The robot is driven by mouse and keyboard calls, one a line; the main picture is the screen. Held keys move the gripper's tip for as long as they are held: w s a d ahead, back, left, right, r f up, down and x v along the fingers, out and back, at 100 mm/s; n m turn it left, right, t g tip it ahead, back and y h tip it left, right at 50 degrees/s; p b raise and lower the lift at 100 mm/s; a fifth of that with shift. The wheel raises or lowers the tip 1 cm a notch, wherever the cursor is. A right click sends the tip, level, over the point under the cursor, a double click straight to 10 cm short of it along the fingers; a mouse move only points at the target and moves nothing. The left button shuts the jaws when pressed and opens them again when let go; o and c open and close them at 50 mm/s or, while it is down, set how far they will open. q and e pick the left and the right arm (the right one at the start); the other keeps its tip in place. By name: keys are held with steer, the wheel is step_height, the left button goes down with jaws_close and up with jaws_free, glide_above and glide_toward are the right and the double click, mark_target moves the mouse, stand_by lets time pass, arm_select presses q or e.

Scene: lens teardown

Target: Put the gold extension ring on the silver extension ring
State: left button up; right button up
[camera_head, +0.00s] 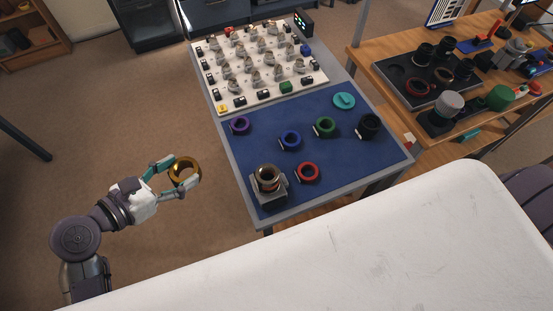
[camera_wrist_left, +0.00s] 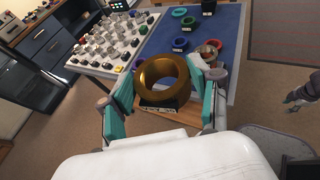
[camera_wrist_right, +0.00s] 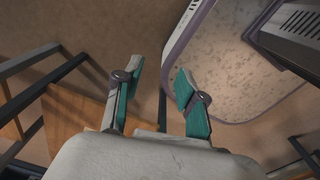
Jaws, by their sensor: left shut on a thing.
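The gold extension ring (camera_head: 184,171) is held between the fingers of my left gripper (camera_head: 180,171), in the air left of the blue mat. In the left wrist view the gold ring (camera_wrist_left: 162,78) sits between the teal finger pads, its opening facing up and toward the camera. A silver ring-shaped part (camera_head: 267,173), likely the silver extension ring, stands in a grey block (camera_head: 268,193) at the mat's near left corner. The gold ring is apart from it, to its left. My right gripper (camera_wrist_right: 158,85) is open and empty in the right wrist view.
The blue mat (camera_head: 262,147) also holds purple (camera_head: 240,126), blue (camera_head: 290,140), green (camera_head: 325,126) and red (camera_head: 308,172) rings and a black cylinder (camera_head: 369,126). A white board (camera_head: 212,52) with several small parts lies behind. A wooden table (camera_head: 375,75) stands right.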

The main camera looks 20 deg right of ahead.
arm_select(q)
steer(key=s+d+m+g+h+p, duration=0.1)
steer(key=s+d, duration=0.4)
steer(key=d, duration=0.5)
steer(key=s+d+m+g+p, duration=0.1)
steer(key=s+d, duration=0.3)
steer(key=d, duration=0.6)
glide_above(262, 177)
steer(key=shift+g, duration=0.3)
steer(key=f, duration=0.5)
steer(key=shift+s+d+f, duration=0.1)
steer(key=shift+s+f, duration=0.15)
steer(key=shift+f, duration=0.05)
steer(key=shift+w+f, duration=0.15)
steer(key=shift+w, duration=0.1)
steer(key=shift+a+f, duration=0.2)
steer(key=shift+f, duration=0.1)
step_height(262, 177, down, 2)
steer(key=shift+f, duration=0.7)
arm_select(e)
steer(key=shift+t, duration=0.3)
steer(key=w+a+r, duration=0.2)
steer(key=w, duration=0.1)
steer(key=w+r, duration=0.1)
steer(key=shift+w+a, duration=0.2)
steer(key=shift+a, duration=0.2)
steer(key=shift+f, duration=0.1)
